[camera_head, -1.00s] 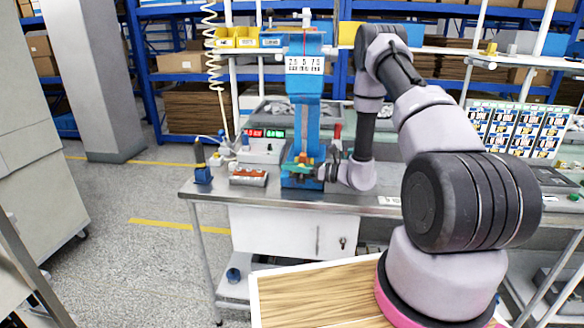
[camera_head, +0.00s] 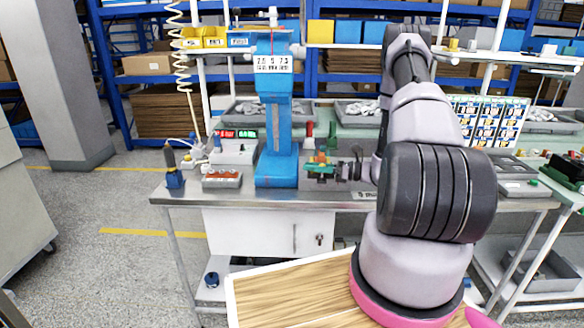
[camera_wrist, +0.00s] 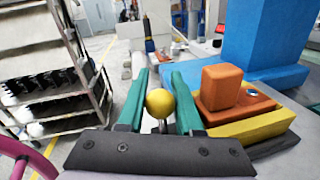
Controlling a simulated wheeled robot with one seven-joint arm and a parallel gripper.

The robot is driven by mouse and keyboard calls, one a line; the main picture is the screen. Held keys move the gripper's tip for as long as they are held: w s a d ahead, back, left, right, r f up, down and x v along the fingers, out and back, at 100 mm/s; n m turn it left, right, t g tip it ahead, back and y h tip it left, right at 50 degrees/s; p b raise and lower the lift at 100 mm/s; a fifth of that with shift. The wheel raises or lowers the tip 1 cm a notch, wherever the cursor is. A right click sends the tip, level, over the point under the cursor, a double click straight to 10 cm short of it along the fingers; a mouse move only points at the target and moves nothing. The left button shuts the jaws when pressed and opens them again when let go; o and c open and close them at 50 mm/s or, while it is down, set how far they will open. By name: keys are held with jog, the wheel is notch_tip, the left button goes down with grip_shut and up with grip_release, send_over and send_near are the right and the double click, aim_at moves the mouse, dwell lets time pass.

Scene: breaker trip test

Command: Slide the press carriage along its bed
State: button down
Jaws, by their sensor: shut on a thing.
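The press carriage carries an orange block on a yellow plate (camera_wrist: 258,124) over a dark base. It also shows in the head view (camera_head: 320,158), on the bench just right of the blue press (camera_head: 276,120). A round yellow knob (camera_wrist: 160,103) on a metal stem stands beside the plate. My gripper (camera_wrist: 160,80) has its two green fingers on either side of this knob, shut on it. In the head view my gripper (camera_head: 322,171) reaches the carriage from the right and partly hides it. The bed under the carriage cannot be made out clearly.
The metal bench (camera_head: 335,198) holds a white box with red and green displays (camera_head: 234,151) and a grey block with orange parts (camera_head: 222,178) left of the press. A blue-handled tool (camera_head: 174,173) stands at the bench's left end. Grey trays lie behind.

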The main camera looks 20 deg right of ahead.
jog(key=w+v, duration=0.1)
jog(key=v, duration=0.5)
jog(key=shift+d, duration=0.3)
jog(key=c, duration=0.9)
grip_release()
jog(key=shift+o, duration=0.2)
jog(key=v, duration=1)
jog(key=shift+s+d, duration=0.15)
jog(key=shift+d, duration=0.15)
jog(key=shift+r, duration=0.1)
